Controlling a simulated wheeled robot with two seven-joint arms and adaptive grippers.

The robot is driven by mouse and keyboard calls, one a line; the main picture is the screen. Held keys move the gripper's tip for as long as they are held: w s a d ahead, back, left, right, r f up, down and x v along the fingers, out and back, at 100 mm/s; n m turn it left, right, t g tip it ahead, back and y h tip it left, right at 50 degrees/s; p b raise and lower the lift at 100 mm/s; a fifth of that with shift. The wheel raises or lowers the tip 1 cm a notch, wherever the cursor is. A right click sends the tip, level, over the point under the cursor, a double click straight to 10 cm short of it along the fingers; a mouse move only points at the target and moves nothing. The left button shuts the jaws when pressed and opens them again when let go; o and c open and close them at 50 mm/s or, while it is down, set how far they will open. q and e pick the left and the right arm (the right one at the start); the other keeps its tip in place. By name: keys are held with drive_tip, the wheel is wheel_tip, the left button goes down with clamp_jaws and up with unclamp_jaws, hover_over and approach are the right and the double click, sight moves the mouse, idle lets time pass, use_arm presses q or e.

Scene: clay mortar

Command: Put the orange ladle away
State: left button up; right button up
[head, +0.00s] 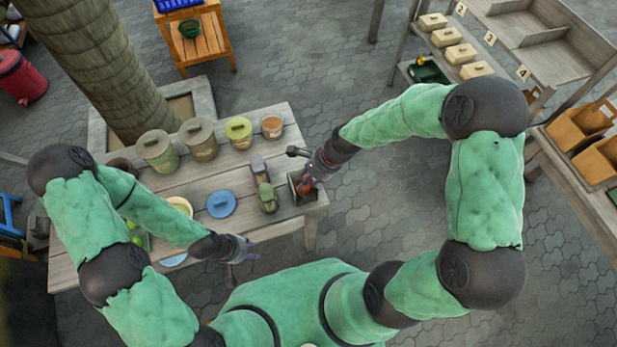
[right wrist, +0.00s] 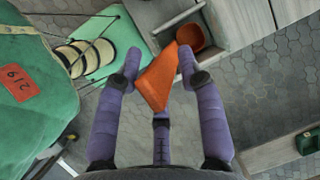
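The orange ladle (right wrist: 160,80) is between the fingers of my right gripper (right wrist: 160,65) in the right wrist view. Its handle fills the gap and its cup (right wrist: 190,37) points away from the wrist, over a grey open box. In the head view my right gripper (head: 304,180) is at the dark open box (head: 313,195) on the right end of the wooden table, with a bit of orange showing beside it. The fingers appear closed on the handle. My left gripper (head: 240,252) is empty, fingers spread, just off the table's front edge.
The table (head: 235,178) also holds several lidded jars (head: 200,138), a blue disc (head: 221,204) and a green object (head: 266,197). A tree trunk stands behind it. A shelf with boxes (head: 460,53) and a table with orange bins (head: 580,125) stand right. The paving between is clear.

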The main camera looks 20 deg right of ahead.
drive_tip(key=shift+r, duration=0.1)
drive_tip(key=v, duration=1.1)
drive_tip(key=shift+d+r, duration=0.2)
drive_tip(key=shift+r, duration=0.15)
drive_tip(key=shift+s, duration=0.15)
